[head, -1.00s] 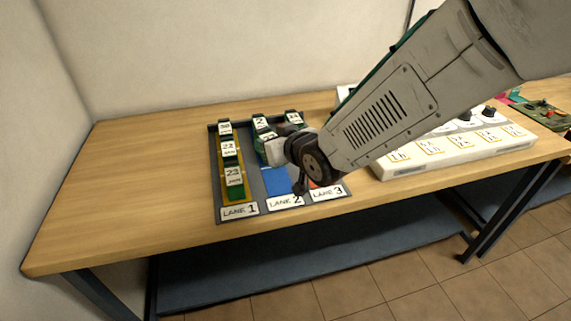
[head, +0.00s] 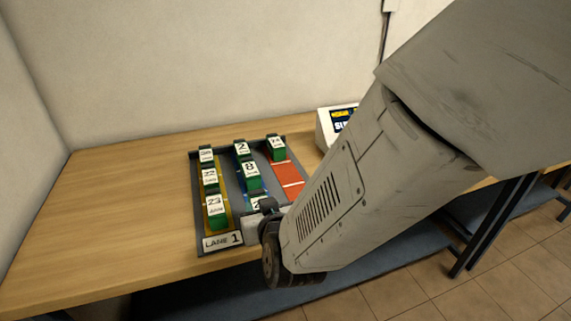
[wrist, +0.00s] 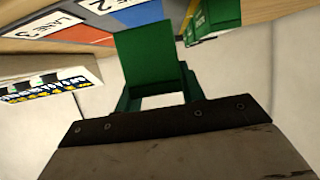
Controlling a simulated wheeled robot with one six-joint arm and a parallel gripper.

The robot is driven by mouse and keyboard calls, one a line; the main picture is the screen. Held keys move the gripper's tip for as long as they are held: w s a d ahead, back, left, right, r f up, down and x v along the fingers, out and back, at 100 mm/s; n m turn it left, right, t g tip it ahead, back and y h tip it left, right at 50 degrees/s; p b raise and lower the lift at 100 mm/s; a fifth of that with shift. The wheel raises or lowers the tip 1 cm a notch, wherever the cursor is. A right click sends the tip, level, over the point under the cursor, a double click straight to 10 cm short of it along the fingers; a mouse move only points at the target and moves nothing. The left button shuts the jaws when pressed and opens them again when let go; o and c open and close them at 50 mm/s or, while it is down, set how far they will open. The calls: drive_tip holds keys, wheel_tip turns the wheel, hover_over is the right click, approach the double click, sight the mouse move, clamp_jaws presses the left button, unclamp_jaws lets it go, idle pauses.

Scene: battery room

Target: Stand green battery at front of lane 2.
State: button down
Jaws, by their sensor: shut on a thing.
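My gripper (head: 262,222) is at the front end of lane 2, shut on a green battery (wrist: 150,55). In the head view only a bit of its white label (head: 258,203) shows beside the jaws; the rest is hidden by my gripper. I cannot tell whether its base touches the lane floor. The blue lane 2 holds a green battery labelled 2 (head: 242,149) at the back and one labelled 8 (head: 251,176) in front of it, both upright. The lane 2 sign (wrist: 112,5) shows in the wrist view; my arm hides it in the head view.
The grey tray (head: 196,231) sits on the wooden table (head: 110,215). Yellow lane 1 holds three batteries, the front one labelled 23 (head: 217,212). Red lane 3 (head: 287,177) has one battery (head: 277,148) at the back. A white box (head: 328,127) stands right of the tray.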

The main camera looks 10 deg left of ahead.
sight(260, 194)
drive_tip(key=w+a, duration=0.1)
drive_tip(key=w, duration=0.1)
drive_tip(key=w+a, duration=0.1)
drive_tip(key=w, duration=0.2)
drive_tip(key=w+a, duration=0.1)
drive_tip(key=w, duration=0.2)
drive_tip(key=shift+w+f, duration=0.25)
drive_tip(key=shift+f, duration=0.1)
drive_tip(key=shift+w+a+f, duration=0.1)
drive_tip(key=shift+f, duration=1.65)
drive_tip(key=c, duration=0.9)
unclamp_jaws()
drive_tip(key=shift+f, duration=0.2)
drive_tip(key=shift+o, duration=0.2)
drive_tip(key=shift+r, duration=0.2)
drive_tip(key=v, duration=1.2)
drive_tip(key=shift+f, duration=0.1)
